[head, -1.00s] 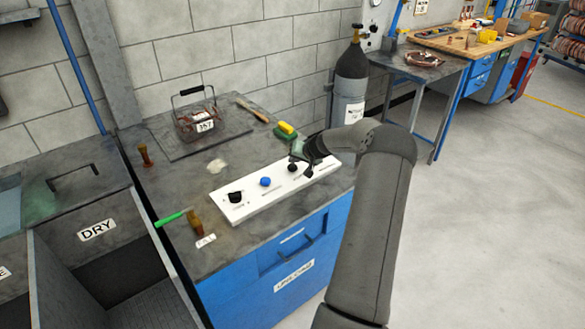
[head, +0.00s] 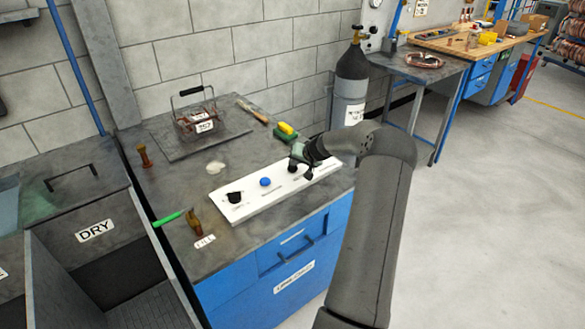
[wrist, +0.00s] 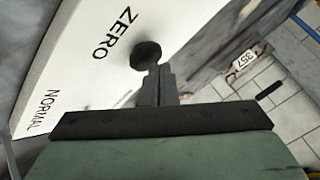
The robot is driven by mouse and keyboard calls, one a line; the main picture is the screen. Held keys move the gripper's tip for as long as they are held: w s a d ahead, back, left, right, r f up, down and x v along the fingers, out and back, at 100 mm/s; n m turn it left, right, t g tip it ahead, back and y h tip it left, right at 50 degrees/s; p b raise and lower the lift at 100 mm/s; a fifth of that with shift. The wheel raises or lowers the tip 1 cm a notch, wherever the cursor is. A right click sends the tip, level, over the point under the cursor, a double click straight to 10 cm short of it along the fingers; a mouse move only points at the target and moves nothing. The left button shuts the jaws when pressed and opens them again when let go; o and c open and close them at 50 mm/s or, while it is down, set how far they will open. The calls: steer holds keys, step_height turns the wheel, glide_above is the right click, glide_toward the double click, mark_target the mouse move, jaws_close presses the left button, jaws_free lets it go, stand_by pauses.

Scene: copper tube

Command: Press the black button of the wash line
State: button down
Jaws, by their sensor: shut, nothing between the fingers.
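A white control panel (head: 238,212) lies on the grey bench top. It carries a black knob (head: 235,198) at its left end and a blue button (head: 265,182) near the middle. My gripper (head: 295,163) is over its right part, where it partly hides the panel. In the wrist view, a round black button (wrist: 147,53) sits beside the word ZERO on the white panel (wrist: 85,65). The shut fingers (wrist: 152,75) point at this button and overlap its lower edge. I cannot tell whether they touch it or whether it is pressed in.
A wire basket (head: 197,122) tagged with a number stands on a dark mat behind the panel. A yellow-green sponge (head: 286,130), a brush (head: 252,110), a green-handled tool (head: 172,217) and copper-coloured fittings (head: 143,155) lie around. An open basin marked DRY (head: 96,230) is at left.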

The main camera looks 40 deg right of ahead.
mark_target(294, 168)
steer(key=shift+f+b, duration=0.4)
steer(key=shift+b, duration=0.05)
stand_by(0.3)
steer(key=shift+r, duration=0.95)
steer(key=shift+r, duration=0.1)
steer(key=shift+r+p, duration=0.95)
steer(key=shift+r, duration=1.5)
